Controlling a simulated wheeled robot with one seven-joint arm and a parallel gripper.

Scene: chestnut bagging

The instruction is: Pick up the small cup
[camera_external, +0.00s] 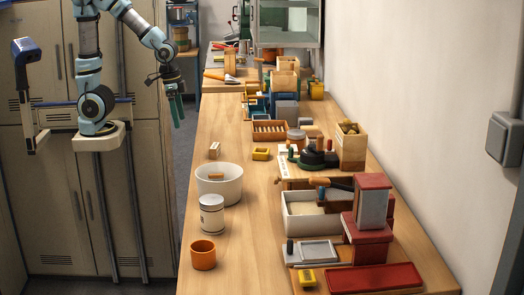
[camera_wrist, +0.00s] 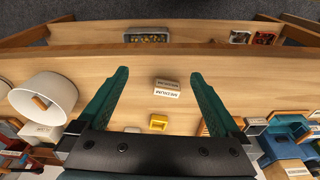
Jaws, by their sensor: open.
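A small orange cup (camera_external: 203,254) stands upright on the near left part of the wooden table in the external view. It does not show clearly in the wrist view. My gripper (camera_external: 177,108) hangs with its green fingers down, left of the table's far part and well away from the orange cup.
Behind the orange cup stand a white lidded jar (camera_external: 211,215) and a large white bowl (camera_external: 233,187) with a wooden piece in it. Small labelled blocks (camera_external: 214,150) lie beyond. Boxes and a red-and-white machine (camera_external: 372,215) crowd the right side.

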